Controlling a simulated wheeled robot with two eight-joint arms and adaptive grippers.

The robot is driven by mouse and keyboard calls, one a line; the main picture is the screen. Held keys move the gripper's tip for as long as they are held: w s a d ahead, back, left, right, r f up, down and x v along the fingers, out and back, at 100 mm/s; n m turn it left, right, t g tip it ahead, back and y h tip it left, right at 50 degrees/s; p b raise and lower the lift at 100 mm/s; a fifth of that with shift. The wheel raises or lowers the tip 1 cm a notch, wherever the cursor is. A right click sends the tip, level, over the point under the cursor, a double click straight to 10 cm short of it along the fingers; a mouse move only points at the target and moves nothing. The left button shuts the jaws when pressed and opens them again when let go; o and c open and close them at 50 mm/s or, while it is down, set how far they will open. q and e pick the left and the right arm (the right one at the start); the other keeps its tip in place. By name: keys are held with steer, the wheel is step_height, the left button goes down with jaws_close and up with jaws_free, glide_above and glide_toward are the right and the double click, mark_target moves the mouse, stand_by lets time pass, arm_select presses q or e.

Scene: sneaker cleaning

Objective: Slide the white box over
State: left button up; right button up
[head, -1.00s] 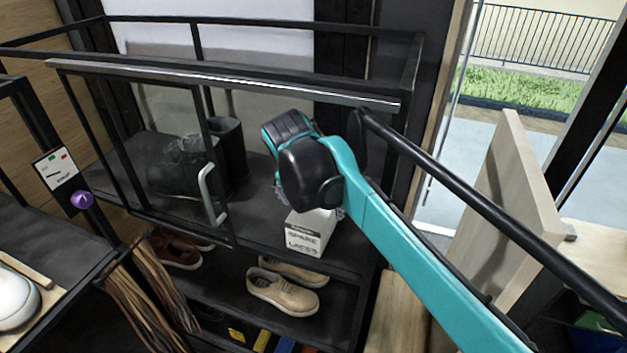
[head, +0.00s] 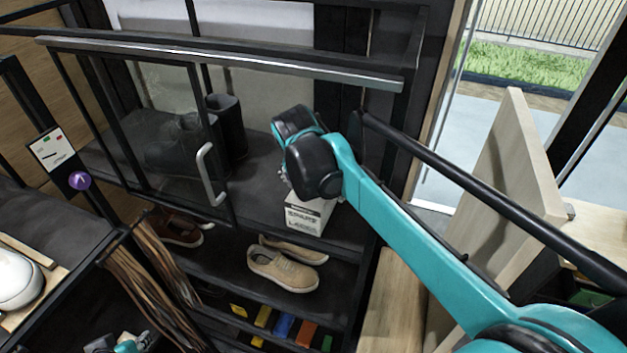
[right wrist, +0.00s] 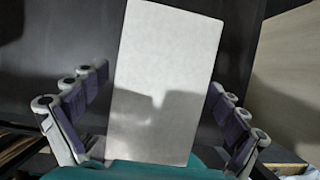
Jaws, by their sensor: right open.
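The white box (head: 308,216), printed "SPARE LACES", stands upright on the dark upper shelf at the right, below my right wrist in the head view. Its upper part is hidden by my arm. In the right wrist view the plain white box (right wrist: 165,80) lies between the spread fingers of my right gripper (right wrist: 158,84). The gripper is open, with a dark gap between each finger and the box. A teal and grey part at the head view's lower left edge looks like my left gripper (head: 125,345); its fingers are not clear.
A glass door with a grey handle (head: 210,174) covers the shelf's left side. Dark boots (head: 228,127) stand behind and left of the box. Beige shoes (head: 283,270) sit on the shelf below. A pale wood panel (head: 505,190) is at the right.

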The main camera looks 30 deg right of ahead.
arm_select(q)
steer(key=shift+r, duration=0.15)
arm_select(e)
steer(key=shift+x, duration=1.35)
